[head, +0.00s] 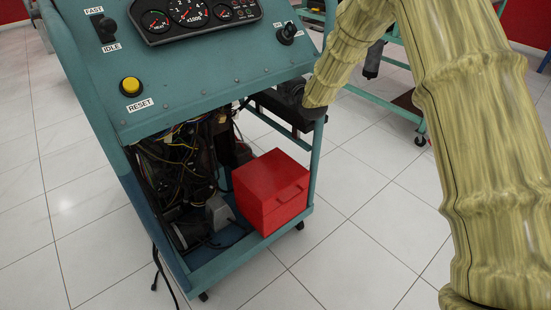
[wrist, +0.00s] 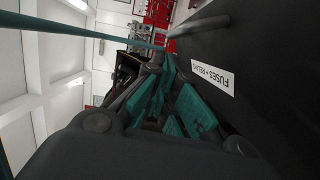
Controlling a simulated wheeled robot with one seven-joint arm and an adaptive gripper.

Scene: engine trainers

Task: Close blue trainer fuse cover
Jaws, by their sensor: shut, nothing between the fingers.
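The blue trainer (head: 215,85) is a teal stand with a sloping gauge panel. A black fuse box (head: 268,103) sits low behind its right post, partly hidden by my arm and the panel. In the wrist view a large black fuse cover (wrist: 245,75) with a white "FUSES + RELAYS" label, seen upside down, fills the right side. I cannot tell how far the cover is open. My gripper (wrist: 168,68), dark with teal parts, is shut and empty close beside this black surface. I cannot tell whether they touch. In the head view the gripper is mostly hidden at the arm's end.
A red toolbox (head: 272,190) sits on the trainer's lower shelf, beside tangled wiring (head: 185,150). The right post (head: 316,160) stands close to my arm's end. Another teal stand (head: 385,105) is behind at the right. The tiled floor (head: 345,255) in front is clear.

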